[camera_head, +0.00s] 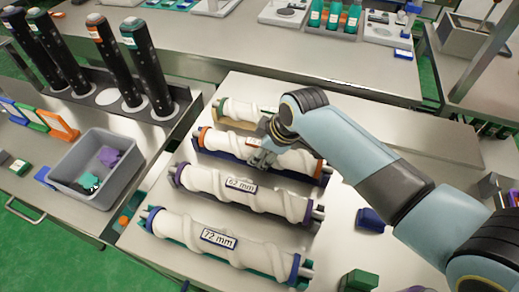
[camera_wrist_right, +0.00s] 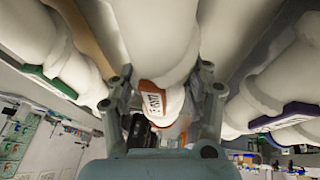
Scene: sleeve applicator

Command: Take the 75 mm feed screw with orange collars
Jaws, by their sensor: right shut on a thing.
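The feed screw with orange collars (camera_head: 228,141) is white and spiral, lying in a dark blue cradle, second from the back of a row of screws. Its label is mostly hidden by my right gripper (camera_head: 262,155), so I cannot read its size in the head view. In the right wrist view its orange-edged label (camera_wrist_right: 152,99) shows between the fingers. My right gripper (camera_wrist_right: 162,78) is shut on this screw at its middle, one finger on each side. The screw still appears to be in its cradle. My left gripper is not in view.
In front lie a purple-collared 62 mm screw (camera_head: 205,182) and a blue-collared 72 mm screw (camera_head: 180,228). Another screw (camera_head: 240,110) lies behind. A grey bin (camera_head: 112,188) and tall black cylinders (camera_head: 149,65) stand left. Small blocks, one green (camera_head: 360,280), lie front right.

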